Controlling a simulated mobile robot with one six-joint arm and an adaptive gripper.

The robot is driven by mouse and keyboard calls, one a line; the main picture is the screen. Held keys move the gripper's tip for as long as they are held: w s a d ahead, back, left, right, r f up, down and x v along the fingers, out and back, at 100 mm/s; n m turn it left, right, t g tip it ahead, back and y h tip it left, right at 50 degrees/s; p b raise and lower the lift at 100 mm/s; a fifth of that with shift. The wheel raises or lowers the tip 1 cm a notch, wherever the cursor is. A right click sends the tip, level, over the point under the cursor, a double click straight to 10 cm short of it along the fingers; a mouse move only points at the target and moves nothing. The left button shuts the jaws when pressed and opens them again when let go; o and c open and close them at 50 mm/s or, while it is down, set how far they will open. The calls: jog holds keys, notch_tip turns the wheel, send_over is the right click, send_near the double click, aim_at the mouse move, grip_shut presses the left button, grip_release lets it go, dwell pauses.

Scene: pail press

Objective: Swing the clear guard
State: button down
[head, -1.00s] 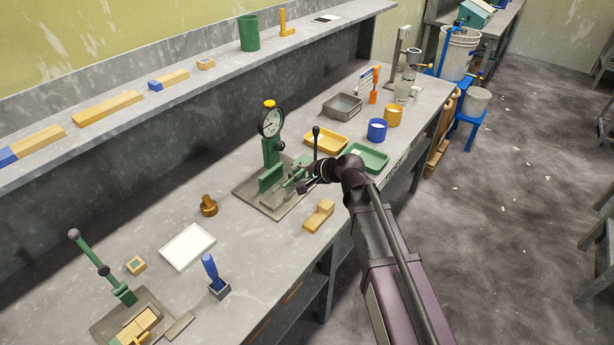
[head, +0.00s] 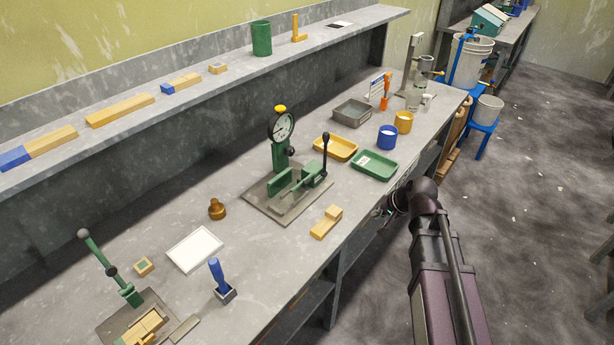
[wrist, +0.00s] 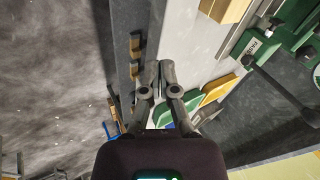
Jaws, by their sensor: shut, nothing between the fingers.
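I cannot make out a clear guard for certain in either view. A blue-framed stand (head: 449,62) holding a white pail (head: 470,62) is at the back right, past the bench's end. A stand with a clear, glassy vessel (head: 414,97) is near the bench's far end. My gripper (head: 378,212) is at the bench's front edge, right of the green dial press, small and partly hidden by my arm. In the wrist view my gripper (wrist: 157,72) is shut and empty, its fingertips together over the bench edge.
The bench (head: 180,290) holds a green dial press (head: 281,160), a green tray (head: 373,166), a yellow tray (head: 336,148), a grey tray (head: 352,113) and cups. A tan stepped block (head: 325,222) is near the front edge. The floor (head: 540,200) on the right is mostly clear.

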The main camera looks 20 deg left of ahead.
jog(key=s+d+g+h+p, duration=0.1)
jog(key=s+d+h, duration=0.15)
jog(key=d, duration=0.65)
jog(key=s+d+g+h+p, duration=0.1)
jog(key=s+d+h, duration=0.15)
jog(key=d, duration=0.65)
jog(key=w+a+r+h+p, duration=0.1)
jog(key=w+a+r+p, duration=0.4)
jog(key=a, duration=0.4)
jog(key=w+a+r+p, duration=0.2)
jog(key=a+r+p, duration=0.45)
jog(key=a, duration=0.25)
jog(key=a+r+m+p, duration=0.1)
jog(key=a+r+p, duration=0.3)
jog(key=a, duration=0.7)
jog(key=s+a+r+m+p, duration=0.1)
jog(key=a+r+p, duration=0.3)
jog(key=a, duration=0.8)
jog(key=shift+s+r+g+h+p, duration=0.2)
jog(key=shift+g+h+p, duration=0.15)
jog(key=shift+p, duration=0.2)
jog(key=shift+f, duration=0.2)
